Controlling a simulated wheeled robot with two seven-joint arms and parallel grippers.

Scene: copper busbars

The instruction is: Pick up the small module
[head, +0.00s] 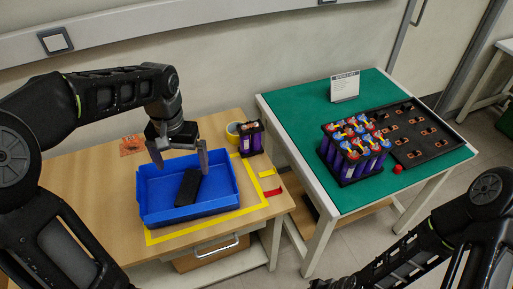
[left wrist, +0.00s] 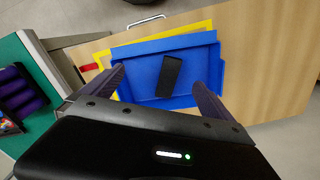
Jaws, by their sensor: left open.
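A small module (head: 250,138) of purple cells with a dark top stands upright on the wooden table, just behind the right back corner of the blue bin (head: 222,207). My left gripper (head: 182,167) is open and empty above the bin, left of the small module and apart from it. In the left wrist view, the open fingers (left wrist: 155,82) point down toward the bin (left wrist: 140,80) with nothing between them. A black oblong block (head: 188,187) lies in the bin; it also shows in the left wrist view (left wrist: 170,75). My right gripper is out of view.
Yellow tape, a yellow piece and a red piece (head: 273,192) lie near the bin. The green table (head: 300,110) holds a large purple module (head: 352,160), a black tray (head: 432,148), a sign (head: 345,86) and a red button (head: 398,168).

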